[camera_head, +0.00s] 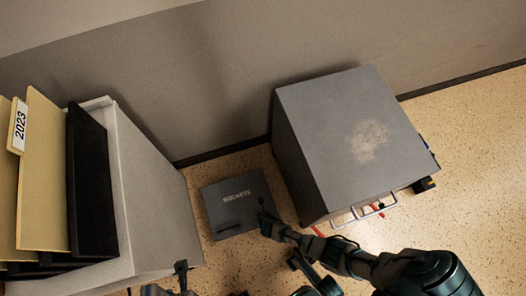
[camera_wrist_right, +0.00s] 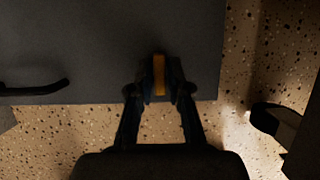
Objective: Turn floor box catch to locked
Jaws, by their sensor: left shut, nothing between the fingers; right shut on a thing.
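The floor box (camera_head: 232,208) is a dark grey square lid marked SOCKETS, lying in the speckled floor. Its catch (camera_wrist_right: 159,75) shows as an orange-yellow strip on a dark piece near the lid's edge in the right wrist view. My right gripper (camera_wrist_right: 158,91) is shut on the catch, one finger on each side. In the head view my right gripper (camera_head: 265,222) is at the lid's right edge and hides part of the catch. My left gripper (camera_head: 182,268) is shut and empty near the bottom edge, apart from the box.
A dark bar handle (camera_head: 230,226) lies on the lid; it also shows in the right wrist view (camera_wrist_right: 35,88). A grey cabinet (camera_head: 345,140) stands close on the right. A pale unit with folders (camera_head: 140,190) stands on the left. The wall is behind.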

